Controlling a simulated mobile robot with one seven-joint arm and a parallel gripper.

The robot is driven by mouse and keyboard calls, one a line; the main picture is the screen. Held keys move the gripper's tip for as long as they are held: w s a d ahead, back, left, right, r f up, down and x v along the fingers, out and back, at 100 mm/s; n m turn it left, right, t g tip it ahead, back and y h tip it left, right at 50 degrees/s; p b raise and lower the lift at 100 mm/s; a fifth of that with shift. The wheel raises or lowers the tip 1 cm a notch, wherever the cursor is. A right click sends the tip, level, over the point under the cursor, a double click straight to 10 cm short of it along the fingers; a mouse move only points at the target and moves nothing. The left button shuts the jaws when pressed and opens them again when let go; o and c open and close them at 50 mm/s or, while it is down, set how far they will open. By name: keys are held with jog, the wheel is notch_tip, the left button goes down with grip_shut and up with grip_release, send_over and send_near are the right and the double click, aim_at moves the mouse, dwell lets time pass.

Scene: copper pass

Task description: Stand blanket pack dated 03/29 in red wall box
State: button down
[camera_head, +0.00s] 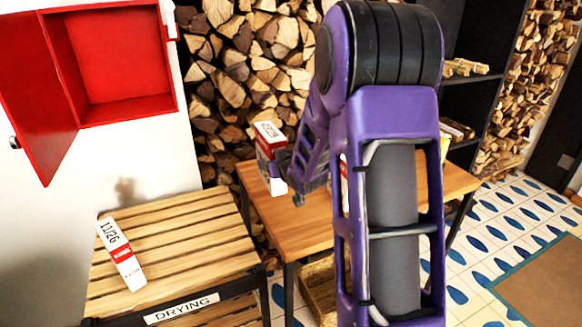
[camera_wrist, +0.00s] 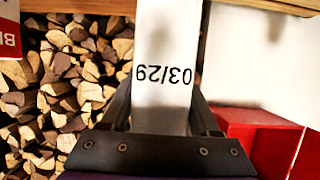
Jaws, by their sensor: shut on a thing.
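The blanket pack dated 03/29 (camera_wrist: 165,40) is between the fingers of my gripper (camera_wrist: 162,108), its date upside down in the wrist view. My gripper (camera_head: 284,172) is shut on it. In the head view this white and red pack (camera_head: 264,150) is upright over the wooden table; I cannot tell whether its base touches the top. The red wall box (camera_head: 108,50) hangs at upper left, its door swung open to the left and its inside empty. The box also shows at lower right in the wrist view (camera_wrist: 250,125).
A pack dated 11/26 (camera_head: 122,255) lies on the slatted rack labelled DRYING (camera_head: 180,245). Another red and white pack (camera_head: 344,180) is partly hidden behind my arm on the table (camera_head: 300,225). Stacked firewood (camera_head: 235,60) stands behind. A dark shelf (camera_head: 480,100) is at right.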

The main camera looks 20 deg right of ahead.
jog(key=s+a+r+n+y+b, duration=0.1)
jog(key=a+r, duration=0.7)
jog(key=a, duration=0.3)
jog(key=a+r+b, duration=0.1)
jog(key=a+r, duration=0.7)
jog(key=a, duration=0.3)
jog(key=s+a+r+n+y+b, duration=0.1)
jog(key=a+r, duration=0.7)
jog(key=a, duration=0.4)
jog(key=shift+w+a+f+p, duration=0.1)
jog(key=shift+w+f+p, duration=0.25)
jog(key=shift+w+p, duration=2.8)
jog(key=shift+w+a+f+p, duration=0.1)
jog(key=shift+w+f+p, duration=0.5)
jog(key=shift+w, duration=4.85)
jog(key=shift+w+a+f+p, duration=0.1)
jog(key=shift+w+p, duration=2.05)
jog(key=shift+w, duration=2.15)
